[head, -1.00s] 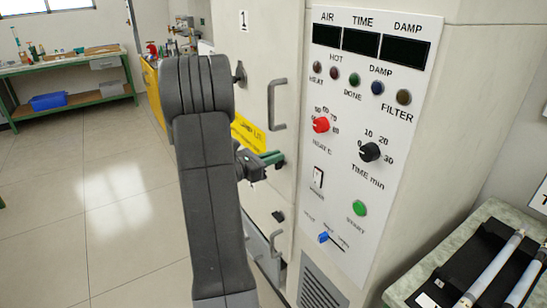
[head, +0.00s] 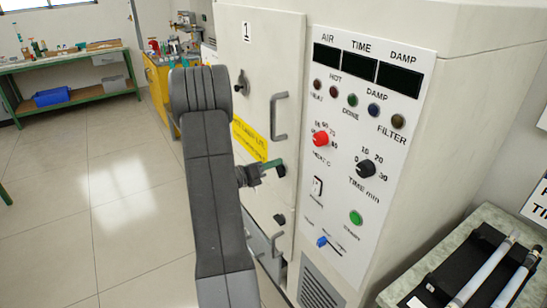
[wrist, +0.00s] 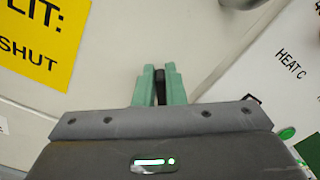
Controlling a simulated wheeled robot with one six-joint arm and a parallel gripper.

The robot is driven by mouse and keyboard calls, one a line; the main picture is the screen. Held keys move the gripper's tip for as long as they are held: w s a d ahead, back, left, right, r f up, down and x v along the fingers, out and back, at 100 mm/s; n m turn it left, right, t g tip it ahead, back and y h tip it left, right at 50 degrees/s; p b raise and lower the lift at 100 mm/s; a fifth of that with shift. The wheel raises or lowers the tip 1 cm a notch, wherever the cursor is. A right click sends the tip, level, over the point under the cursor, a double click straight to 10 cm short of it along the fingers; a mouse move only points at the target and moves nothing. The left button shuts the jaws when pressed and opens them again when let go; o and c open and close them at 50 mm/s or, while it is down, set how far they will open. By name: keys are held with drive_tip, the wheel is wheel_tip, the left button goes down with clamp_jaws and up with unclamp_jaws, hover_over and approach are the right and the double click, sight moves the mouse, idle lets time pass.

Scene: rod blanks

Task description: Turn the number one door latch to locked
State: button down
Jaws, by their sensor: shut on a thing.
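The cabinet door (head: 262,40) bears a number 1 label (head: 247,31) near its top. My gripper (head: 270,165) is at the right part of this door, below the pull handle (head: 280,112). Its green fingers are shut on a small black latch lever (wrist: 160,86), which shows between the fingertips in the wrist view. In the head view the latch (head: 281,169) is partly covered by the fingers. The lever looks roughly upright in the wrist view; I cannot read any locked mark.
A black fitting (head: 242,83) is at the door's upper left and another (head: 280,219) lower down. A control panel (head: 340,190) with knobs and buttons is to the right. A yellow sign (head: 249,139) is on the door. Floor at left is clear.

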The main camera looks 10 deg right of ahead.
drive_tip(key=shift+w+a+f+n+p, duration=0.15)
drive_tip(key=shift+f+n+p, duration=0.2)
drive_tip(key=shift+n+p, duration=1.15)
drive_tip(key=shift+w+d+f+n+p, duration=0.25)
drive_tip(key=shift+n+p, duration=0.65)
drive_tip(key=shift+n, duration=1.2)
drive_tip(key=shift+w+a+f+n+p, duration=0.1)
drive_tip(key=shift+a+f+n+p, duration=0.25)
drive_tip(key=shift+n+p, duration=1.15)
drive_tip(key=shift+d+f+n+b, duration=0.1)
drive_tip(key=shift+n+b, duration=0.2)
drive_tip(key=shift+n, duration=0.1)
drive_tip(key=c, duration=1.5)
unclamp_jaws()
drive_tip(key=b+v, duration=0.3)
drive_tip(key=v, duration=1.1)
drive_tip(key=shift+d, duration=0.15)
